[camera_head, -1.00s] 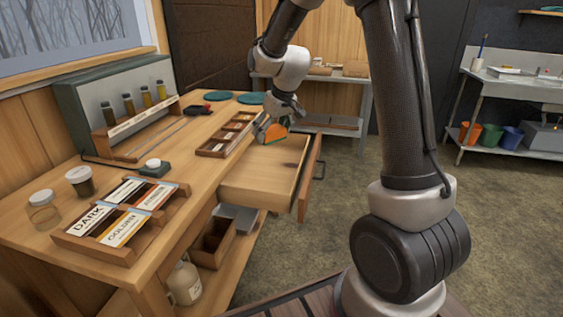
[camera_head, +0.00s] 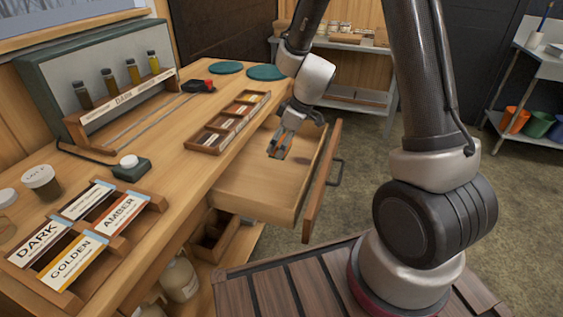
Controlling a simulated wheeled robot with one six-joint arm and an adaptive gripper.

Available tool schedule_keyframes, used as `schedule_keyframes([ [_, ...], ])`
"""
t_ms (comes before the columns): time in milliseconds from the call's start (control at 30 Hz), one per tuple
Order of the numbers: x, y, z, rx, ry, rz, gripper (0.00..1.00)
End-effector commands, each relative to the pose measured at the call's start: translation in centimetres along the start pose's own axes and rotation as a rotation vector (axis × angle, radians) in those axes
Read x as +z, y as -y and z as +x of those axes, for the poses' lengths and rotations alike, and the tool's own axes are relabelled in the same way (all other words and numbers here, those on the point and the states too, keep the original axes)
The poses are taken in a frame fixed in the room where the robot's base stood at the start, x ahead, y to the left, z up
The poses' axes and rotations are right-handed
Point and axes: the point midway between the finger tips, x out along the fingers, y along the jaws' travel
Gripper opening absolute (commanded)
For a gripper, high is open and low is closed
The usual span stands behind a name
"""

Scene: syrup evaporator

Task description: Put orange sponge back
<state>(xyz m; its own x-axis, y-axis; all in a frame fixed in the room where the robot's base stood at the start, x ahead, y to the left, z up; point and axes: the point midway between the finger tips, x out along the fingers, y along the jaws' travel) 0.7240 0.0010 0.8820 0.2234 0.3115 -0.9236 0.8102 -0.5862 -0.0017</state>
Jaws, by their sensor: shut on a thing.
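My gripper (camera_head: 278,150) points down over the open wooden drawer (camera_head: 250,188) on the right side of the workbench. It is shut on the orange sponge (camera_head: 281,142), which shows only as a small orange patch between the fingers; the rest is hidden. The sponge is over the far part of the drawer; I cannot tell whether it touches the drawer floor. The visible drawer floor is bare.
The drawer front with its handle (camera_head: 335,171) juts out at the right. On the bench are a compartmented wooden tray (camera_head: 204,148), a label rack (camera_head: 115,248), a bottle rack (camera_head: 127,98) and teal discs (camera_head: 226,67). Shelves with bins stand far right.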

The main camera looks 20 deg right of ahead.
Motion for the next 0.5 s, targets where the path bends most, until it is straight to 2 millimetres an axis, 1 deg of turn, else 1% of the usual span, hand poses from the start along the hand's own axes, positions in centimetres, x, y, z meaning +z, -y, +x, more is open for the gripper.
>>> schedule_keyframes([
  [33, 0.4, 0.0, 0.8, -0.001, 0.002, 0.003, 0.58],
  [233, 1.3, -0.1, 2.9, 0.001, 0.002, 0.004, 0.58],
  [400, 2.3, -0.1, 5.3, 0.0, 0.002, 0.004, 0.58],
  [500, 2.5, -0.1, 5.9, 0.002, 0.001, 0.001, 0.58],
])
